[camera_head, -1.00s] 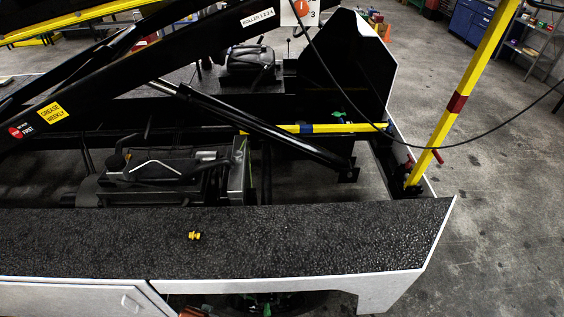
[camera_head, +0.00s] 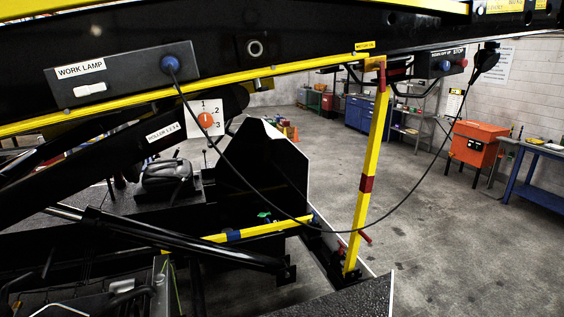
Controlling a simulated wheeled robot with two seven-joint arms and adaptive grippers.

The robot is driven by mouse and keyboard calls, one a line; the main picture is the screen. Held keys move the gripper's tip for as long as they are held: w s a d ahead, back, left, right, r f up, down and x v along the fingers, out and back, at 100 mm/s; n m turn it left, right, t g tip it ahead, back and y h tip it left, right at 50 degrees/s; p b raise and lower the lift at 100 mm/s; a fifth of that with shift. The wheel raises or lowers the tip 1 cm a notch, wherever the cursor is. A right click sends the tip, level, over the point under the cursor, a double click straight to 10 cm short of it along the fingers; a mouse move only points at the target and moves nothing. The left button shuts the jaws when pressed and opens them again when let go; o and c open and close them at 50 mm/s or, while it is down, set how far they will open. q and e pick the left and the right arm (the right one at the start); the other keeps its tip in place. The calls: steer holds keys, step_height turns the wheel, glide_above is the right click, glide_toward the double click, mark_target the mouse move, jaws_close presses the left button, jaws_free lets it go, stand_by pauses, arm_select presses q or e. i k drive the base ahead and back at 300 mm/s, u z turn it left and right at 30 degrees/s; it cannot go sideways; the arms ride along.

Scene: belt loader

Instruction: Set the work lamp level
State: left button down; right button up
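A black fitting that looks like the work lamp (camera_head: 486,62) is at the upper right, on the underside of the boom. Its head looks tilted, but it is small and dark, so I cannot tell its exact angle. A black cable runs from it in a long sag to a blue plug (camera_head: 171,65) on a dark box labelled WORK LAMP (camera_head: 118,76). This box has a white rocker switch (camera_head: 90,89). Neither of my grippers is in view.
The black boom with yellow edging (camera_head: 320,62) crosses the top. A yellow prop (camera_head: 368,150) stands between deck and boom. A control box (camera_head: 435,66) with blue and red knobs hangs near the lamp. An orange rotary selector (camera_head: 206,120) is at left.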

mark_target(488, 58)
steer(key=z, duration=1.3)
